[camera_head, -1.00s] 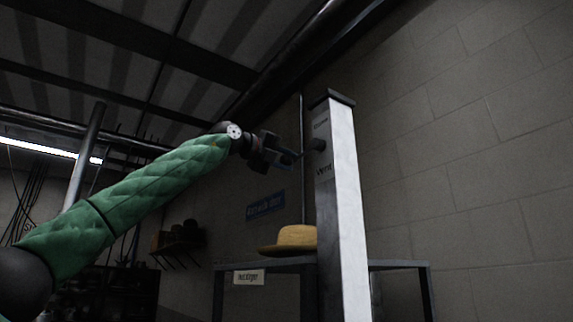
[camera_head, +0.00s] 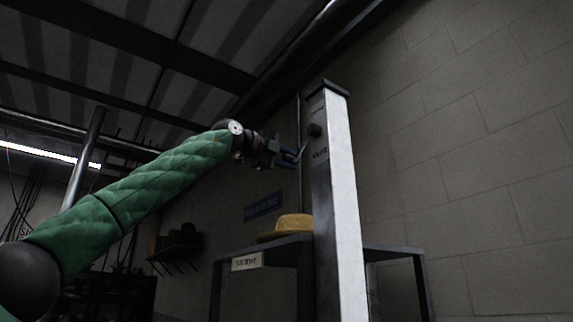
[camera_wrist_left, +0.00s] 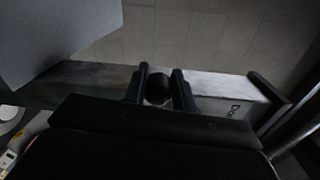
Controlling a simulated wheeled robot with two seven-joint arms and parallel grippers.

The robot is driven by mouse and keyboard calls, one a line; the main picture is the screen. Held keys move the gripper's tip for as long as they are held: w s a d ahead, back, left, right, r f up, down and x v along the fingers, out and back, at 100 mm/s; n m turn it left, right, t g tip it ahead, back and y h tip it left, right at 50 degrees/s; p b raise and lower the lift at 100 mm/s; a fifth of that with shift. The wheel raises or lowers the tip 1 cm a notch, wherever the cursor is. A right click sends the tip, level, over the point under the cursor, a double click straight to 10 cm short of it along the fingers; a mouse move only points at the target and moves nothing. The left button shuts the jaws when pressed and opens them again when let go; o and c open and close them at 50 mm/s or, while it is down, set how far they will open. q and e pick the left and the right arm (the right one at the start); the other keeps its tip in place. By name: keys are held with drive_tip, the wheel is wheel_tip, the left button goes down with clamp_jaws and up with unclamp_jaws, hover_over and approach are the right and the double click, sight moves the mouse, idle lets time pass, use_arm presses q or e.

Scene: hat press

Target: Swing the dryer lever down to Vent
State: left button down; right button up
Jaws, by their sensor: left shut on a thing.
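The dryer lever (camera_head: 302,149) is a thin rod that slopes down and left from a dark round hub (camera_head: 314,130) on the tall post (camera_head: 322,200). The post carries a Vent label (camera_head: 320,153) below the hub and a small, unreadable label above it. My left gripper (camera_head: 293,157) is shut on the lever's outer end, left of the post. In the left wrist view, my left gripper (camera_wrist_left: 162,78) has a dark round knob (camera_wrist_left: 158,88) between its two fingers, in front of the post. My right gripper is not in view.
A yellow hat (camera_head: 292,224) rests on a dark stand (camera_head: 270,250) with a label plate (camera_head: 247,261) beside the post. A blue sign (camera_head: 262,207) and a shelf with hats (camera_head: 180,244) are on the wall behind. Space left of the post is open.

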use_arm(q)
drive_tip(key=shift+s+d+f+n+b, duration=0.2)
drive_tip(key=shift+f+n+b, duration=0.1)
drive_tip(key=shift+f+b, duration=0.1)
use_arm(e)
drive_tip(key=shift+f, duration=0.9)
use_arm(q)
drive_tip(key=shift+d+f, duration=0.15)
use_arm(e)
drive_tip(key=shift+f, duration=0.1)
use_arm(q)
drive_tip(key=c, duration=1.2)
unclamp_jaws()
drive_tip(key=shift+o, duration=0.2)
drive_tip(key=shift+s+r, duration=0.15)
drive_tip(key=shift+r, duration=0.05)
drive_tip(key=shift+s+a, duration=0.2)
drive_tip(key=shift+a, duration=0.3)
drive_tip(key=shift+b+v, duration=0.75)
drive_tip(key=shift+v, duration=2.6)
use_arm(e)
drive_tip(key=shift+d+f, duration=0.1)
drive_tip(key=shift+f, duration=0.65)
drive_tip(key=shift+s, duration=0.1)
